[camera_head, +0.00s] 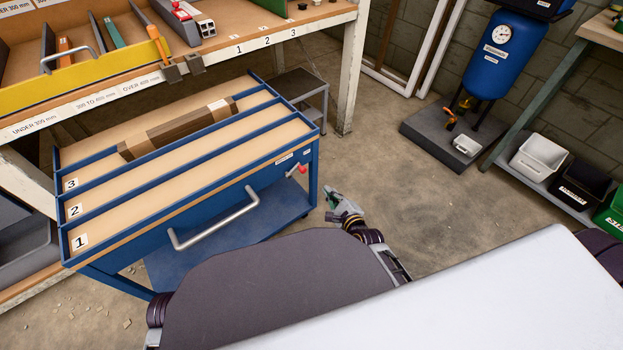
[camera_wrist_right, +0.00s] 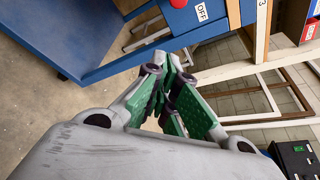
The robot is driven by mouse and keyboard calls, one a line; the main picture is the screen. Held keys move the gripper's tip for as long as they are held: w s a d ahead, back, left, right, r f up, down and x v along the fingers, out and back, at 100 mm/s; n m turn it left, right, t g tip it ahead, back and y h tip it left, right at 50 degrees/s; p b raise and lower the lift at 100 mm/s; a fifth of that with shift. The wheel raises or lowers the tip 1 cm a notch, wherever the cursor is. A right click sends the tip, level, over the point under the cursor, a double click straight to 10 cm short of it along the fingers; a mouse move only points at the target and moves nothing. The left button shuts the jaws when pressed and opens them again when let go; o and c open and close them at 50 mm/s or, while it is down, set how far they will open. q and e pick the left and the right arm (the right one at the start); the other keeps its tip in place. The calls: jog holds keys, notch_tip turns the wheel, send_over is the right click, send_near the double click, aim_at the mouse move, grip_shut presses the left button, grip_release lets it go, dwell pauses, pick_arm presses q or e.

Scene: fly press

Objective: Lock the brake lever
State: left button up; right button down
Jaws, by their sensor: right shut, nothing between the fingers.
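The brake lever (camera_head: 301,169) has a red end and sits on the right end of the blue cart's front side. In the right wrist view its red knob (camera_wrist_right: 178,3) is cut by the top edge, beside a white OFF label (camera_wrist_right: 201,12). My right gripper (camera_head: 331,190) is in front of and below the lever in the head view, apart from it. Its green-padded fingers (camera_wrist_right: 166,82) are shut and empty in the wrist view. My left gripper is not in view.
A blue tank (camera_head: 495,55) stands at the back right. Floor right of the cart is clear.

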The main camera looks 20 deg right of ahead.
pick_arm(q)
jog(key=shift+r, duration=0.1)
pick_arm(e)
jog(key=shift+r, duration=0.1)
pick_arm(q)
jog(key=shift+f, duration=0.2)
pick_arm(e)
jog(key=shift+w, duration=0.2)
